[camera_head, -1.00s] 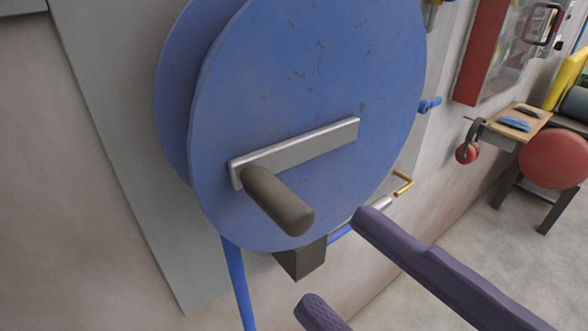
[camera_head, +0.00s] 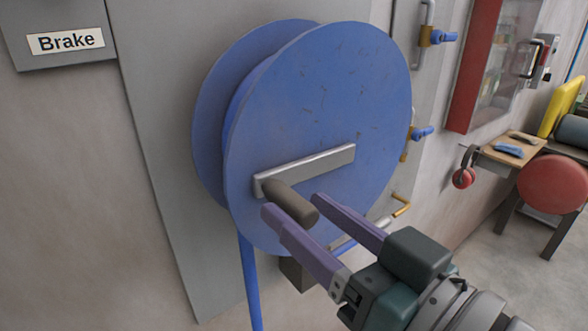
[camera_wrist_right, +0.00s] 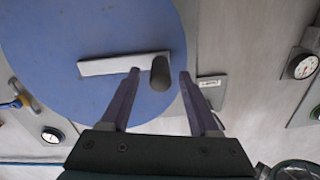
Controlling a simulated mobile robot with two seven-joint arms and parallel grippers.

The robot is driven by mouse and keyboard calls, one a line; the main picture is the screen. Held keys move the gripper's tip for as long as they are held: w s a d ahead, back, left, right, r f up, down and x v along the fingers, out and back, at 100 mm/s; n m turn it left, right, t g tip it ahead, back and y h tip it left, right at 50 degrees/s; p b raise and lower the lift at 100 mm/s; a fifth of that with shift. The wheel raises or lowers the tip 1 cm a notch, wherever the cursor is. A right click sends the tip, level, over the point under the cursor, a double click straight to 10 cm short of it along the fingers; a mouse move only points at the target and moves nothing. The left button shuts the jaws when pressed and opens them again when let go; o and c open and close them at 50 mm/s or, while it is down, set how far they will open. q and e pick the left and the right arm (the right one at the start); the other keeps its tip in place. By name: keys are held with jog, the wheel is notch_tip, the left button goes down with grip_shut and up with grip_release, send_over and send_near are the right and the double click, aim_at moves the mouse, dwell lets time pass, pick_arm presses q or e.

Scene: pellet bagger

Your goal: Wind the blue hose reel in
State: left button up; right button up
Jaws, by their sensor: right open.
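The blue hose reel (camera_head: 310,100) is mounted on a grey wall panel, with a metal crank bar (camera_head: 315,168) across its face. A dark brown crank handle (camera_head: 291,203) sticks out from the bar's lower left end. My right gripper (camera_head: 291,204) is open, its two purple fingers on either side of the handle in the head view. In the right wrist view the handle (camera_wrist_right: 160,74) shows between the open fingertips, nearer the right one; I cannot tell whether either touches it. Blue hose (camera_head: 250,280) hangs below the reel. My left gripper is not in view.
A sign reading "Brake" (camera_head: 66,41) is at the upper left. A red cabinet (camera_head: 470,70), a small table (camera_head: 515,150) and a red stool (camera_head: 553,184) stand farther right.

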jog(key=shift+x, duration=1.2)
grip_shut()
dwell(0.6)
